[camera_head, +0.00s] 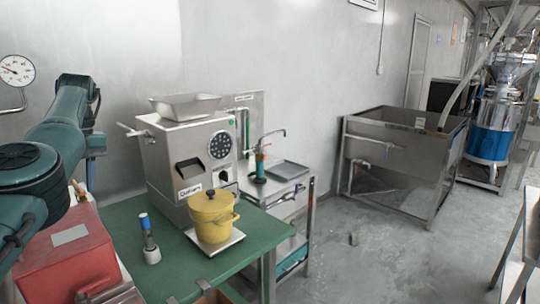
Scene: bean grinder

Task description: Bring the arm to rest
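My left arm, teal and dark, comes in from the left edge. It rises to a bent joint near the wall gauge and then turns down behind the red box (68,254). Its far end, with my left gripper (91,172), shows only as a small narrow part behind the arm. The fingers are too small and hidden to tell open from shut, and I see nothing held there. The gripper end is left of the grey grinder (168,160) and apart from it. My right gripper is not in view.
A yellow lidded pot (212,215) stands on a pale plate before the grinder on the green table (130,227). A small blue-topped tool (148,240) stands left of it. A steel side table (287,170) and sink (405,150) are beyond.

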